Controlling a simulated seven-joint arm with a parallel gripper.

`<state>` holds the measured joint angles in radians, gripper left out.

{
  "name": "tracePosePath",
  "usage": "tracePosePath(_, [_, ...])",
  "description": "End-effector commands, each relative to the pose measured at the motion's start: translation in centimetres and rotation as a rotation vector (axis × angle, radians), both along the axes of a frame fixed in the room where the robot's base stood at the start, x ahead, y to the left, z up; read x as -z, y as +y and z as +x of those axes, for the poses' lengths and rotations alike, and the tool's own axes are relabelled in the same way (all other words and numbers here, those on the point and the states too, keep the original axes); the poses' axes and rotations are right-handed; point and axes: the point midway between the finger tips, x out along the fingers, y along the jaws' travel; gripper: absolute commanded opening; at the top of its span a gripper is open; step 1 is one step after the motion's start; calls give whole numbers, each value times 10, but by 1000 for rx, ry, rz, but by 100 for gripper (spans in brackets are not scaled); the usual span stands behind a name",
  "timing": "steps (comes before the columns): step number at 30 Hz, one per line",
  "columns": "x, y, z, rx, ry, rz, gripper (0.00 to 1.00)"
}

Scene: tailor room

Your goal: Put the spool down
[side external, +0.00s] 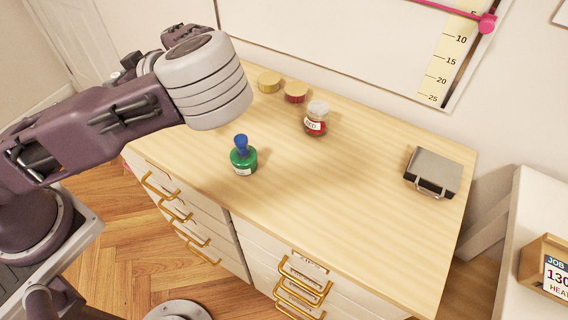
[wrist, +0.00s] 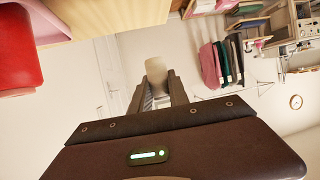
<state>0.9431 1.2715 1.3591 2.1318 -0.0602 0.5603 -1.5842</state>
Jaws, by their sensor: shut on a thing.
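My gripper (wrist: 156,90) shows in the wrist view with its two fingers closed on a pale, whitish rounded thing (wrist: 155,67), which I take to be the spool. The fingers cover its lower part. It is held up in the air, with the wall and room behind it and no surface seen touching it. In the side external view my arm is raised at the left, above the wooden-topped cabinet (side external: 360,190). My fingers and the held thing cannot be made out clearly there.
On the cabinet top are a green bottle with a blue stopper (side external: 243,160), a red-labelled jar (side external: 316,119), a yellow round container (side external: 269,82), a red one with a yellow top (side external: 295,92) and a grey case (side external: 433,172). The middle and front right are clear.

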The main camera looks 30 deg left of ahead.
Motion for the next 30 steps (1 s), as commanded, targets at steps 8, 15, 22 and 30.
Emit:
tracePosePath(8, [-74, 0, 1, 2, -6, -2, 0])
tracePosePath(15, [-99, 1, 9, 66, 2, -2, 0])
tracePosePath(22, [-71, -6, 42, 295, 3, -2, 0])
tracePosePath(30, [-30, -41, 90, 673, 6, 0, 0])
